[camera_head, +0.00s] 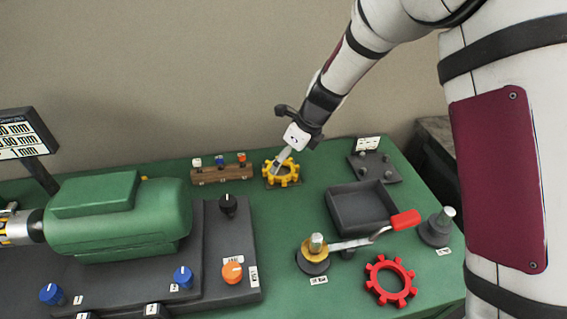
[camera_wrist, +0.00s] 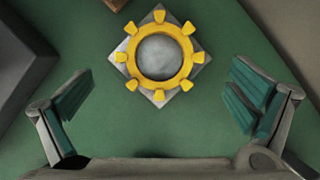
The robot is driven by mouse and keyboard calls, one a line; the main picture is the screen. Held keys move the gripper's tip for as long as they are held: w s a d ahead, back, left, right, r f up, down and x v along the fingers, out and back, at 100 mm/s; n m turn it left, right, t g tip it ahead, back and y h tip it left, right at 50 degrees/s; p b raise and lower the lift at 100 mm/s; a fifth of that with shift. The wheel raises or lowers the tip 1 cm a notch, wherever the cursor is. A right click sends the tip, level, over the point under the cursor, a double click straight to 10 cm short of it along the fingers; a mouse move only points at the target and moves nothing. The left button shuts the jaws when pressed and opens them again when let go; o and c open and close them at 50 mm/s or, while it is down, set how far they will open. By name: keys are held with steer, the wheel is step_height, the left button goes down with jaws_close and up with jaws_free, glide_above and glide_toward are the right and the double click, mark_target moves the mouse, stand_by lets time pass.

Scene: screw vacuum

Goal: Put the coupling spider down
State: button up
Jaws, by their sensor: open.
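A yellow toothed coupling spider (camera_head: 270,178) sits on a small grey plate at the back of the green table. In the wrist view the spider (camera_wrist: 158,80) lies flat on the square plate (camera_wrist: 120,57), around a round grey centre. A red toothed spider (camera_head: 391,296) lies flat on the table at the front right. My gripper (camera_head: 287,158) is over the yellow spider in the head view. In the wrist view its two teal-padded fingers (camera_wrist: 160,105) are wide apart with nothing between them, and the spider shows beyond them, clear of both pads.
A wooden rack (camera_head: 222,174) with small coloured knobs stands just left of the yellow spider. A dark tray (camera_head: 340,216) and a red-handled wrench (camera_head: 404,220) are to the right. A green motor (camera_head: 120,220) fills the left side.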

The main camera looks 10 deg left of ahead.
steer(key=v, duration=0.7)
steer(key=shift+d+r+p, duration=0.15)
steer(key=shift+r+p, duration=0.2)
steer(key=shift+p, duration=0.05)
steer(key=shift+s, duration=0.1)
steer(key=s+d+r+n, duration=1.1)
steer(key=s+d+r, duration=0.15)
steer(key=s, duration=0.25)
steer(key=s+d+n+h, duration=0.1)
steer(key=s+d+n, duration=0.2)
steer(key=s, duration=0.3)
steer(key=s+d+n+h, duration=0.1)
steer(key=s+d+n, duration=0.3)
steer(key=s, duration=0.3)
steer(key=s+d+r+n+h, duration=0.1)
steer(key=s+d+n+h, duration=0.1)
steer(key=s+n, duration=0.3)
steer(key=shift+s+d+t, duration=0.4)
steer(key=shift+s+d, duration=0.3)
steer(key=shift+s, duration=0.3)
